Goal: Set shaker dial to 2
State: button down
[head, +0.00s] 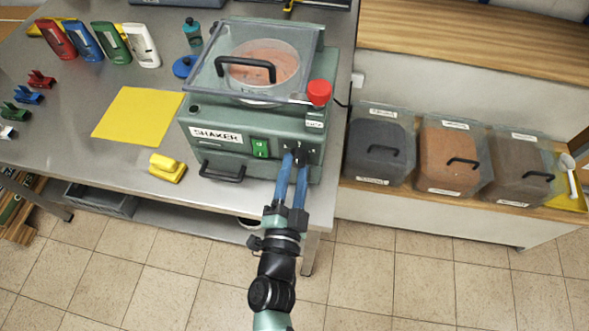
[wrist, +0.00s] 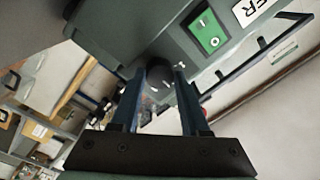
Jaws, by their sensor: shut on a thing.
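The green shaker (head: 222,158) stands on the steel table, with a white "SHAKER" label on its front. Its black dial (head: 299,155) is at the right of the front panel, beside a green switch (head: 261,148). My gripper (head: 295,158) reaches the dial from the front, its two blue fingers shut on it. In the wrist view the dark round dial (wrist: 158,72) sits between the fingertips, and the green switch (wrist: 207,36) is above right. The dial's pointer and most of its numbers are hidden or too small to read.
A clear lid (head: 215,75) with a black handle covers an orange-filled bowl on top of the shaker. A red knob (head: 319,93) sticks out at its right. A yellow block (head: 167,168) and yellow sheet (head: 138,115) lie left. Lidded bins (head: 447,160) stand on the right shelf.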

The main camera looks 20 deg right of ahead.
jog(key=shift+c, duration=2)
grip_release()
jog(key=b+v, duration=0.2)
jog(key=v, duration=1.1)
jog(key=shift+f, duration=0.1)
